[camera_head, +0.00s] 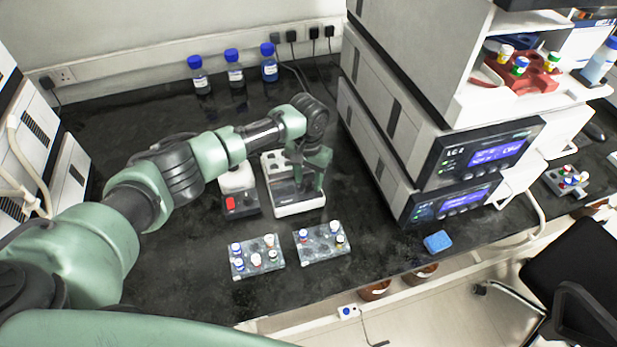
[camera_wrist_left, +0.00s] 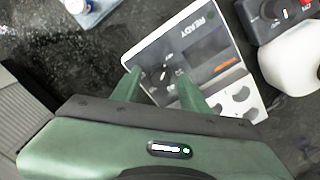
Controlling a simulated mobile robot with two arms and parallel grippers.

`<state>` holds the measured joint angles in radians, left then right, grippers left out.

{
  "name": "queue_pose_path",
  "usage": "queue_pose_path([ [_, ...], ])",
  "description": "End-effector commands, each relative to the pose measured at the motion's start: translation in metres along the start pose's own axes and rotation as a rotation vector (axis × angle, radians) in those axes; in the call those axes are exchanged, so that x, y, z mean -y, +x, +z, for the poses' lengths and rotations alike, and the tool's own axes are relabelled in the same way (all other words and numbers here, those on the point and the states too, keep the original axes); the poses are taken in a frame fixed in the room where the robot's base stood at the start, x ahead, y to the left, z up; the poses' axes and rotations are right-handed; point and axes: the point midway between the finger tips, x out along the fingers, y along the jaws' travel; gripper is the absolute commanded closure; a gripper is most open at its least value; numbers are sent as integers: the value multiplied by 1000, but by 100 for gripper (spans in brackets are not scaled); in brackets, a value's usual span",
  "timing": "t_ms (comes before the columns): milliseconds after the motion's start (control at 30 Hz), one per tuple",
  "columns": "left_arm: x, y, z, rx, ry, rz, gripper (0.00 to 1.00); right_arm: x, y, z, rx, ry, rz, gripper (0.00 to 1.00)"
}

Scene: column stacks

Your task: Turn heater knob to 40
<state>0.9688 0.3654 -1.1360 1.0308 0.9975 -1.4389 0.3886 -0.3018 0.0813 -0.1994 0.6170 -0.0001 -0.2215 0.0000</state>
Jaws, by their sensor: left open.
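The heater (camera_head: 296,208) is a white box with a dark front panel, standing on the black bench in the head view. In the left wrist view the heater (camera_wrist_left: 213,42) shows the word READY, a dark display and a dark round knob (camera_wrist_left: 163,74) with pale marks around it. My left gripper (camera_head: 310,188) is over the heater's front, pointing down. In the wrist view its two open green fingers (camera_wrist_left: 160,78) are on either side of the knob. I cannot tell whether they touch it. The knob's setting is too small to read. My right gripper is not in view.
Two vial racks (camera_head: 257,268) (camera_head: 325,252) lie in front. Blue-capped bottles (camera_head: 234,78) stand at the back. Stacked instruments (camera_head: 400,150) and a blue sponge (camera_head: 438,242) are at right.

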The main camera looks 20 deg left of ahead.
Motion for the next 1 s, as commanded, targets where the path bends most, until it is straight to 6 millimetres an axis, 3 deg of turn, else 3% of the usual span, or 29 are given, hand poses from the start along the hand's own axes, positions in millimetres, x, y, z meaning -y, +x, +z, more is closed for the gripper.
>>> queue_pose_path([
  [100, 0, 1, 0, -1, 1, 0, 56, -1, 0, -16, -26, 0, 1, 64],
  [233, 0, 1, 0, 0, 1, 0, 56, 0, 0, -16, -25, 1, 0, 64],
  [400, 0, 1, 0, 0, 1, 0, 100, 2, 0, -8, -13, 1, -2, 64],
  [767, 0, 0, 0, 0, 35, 0, 100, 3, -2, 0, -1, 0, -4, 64],
  [1000, 0, 0, 0, 1, 168, 1, 100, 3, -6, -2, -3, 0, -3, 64],
])
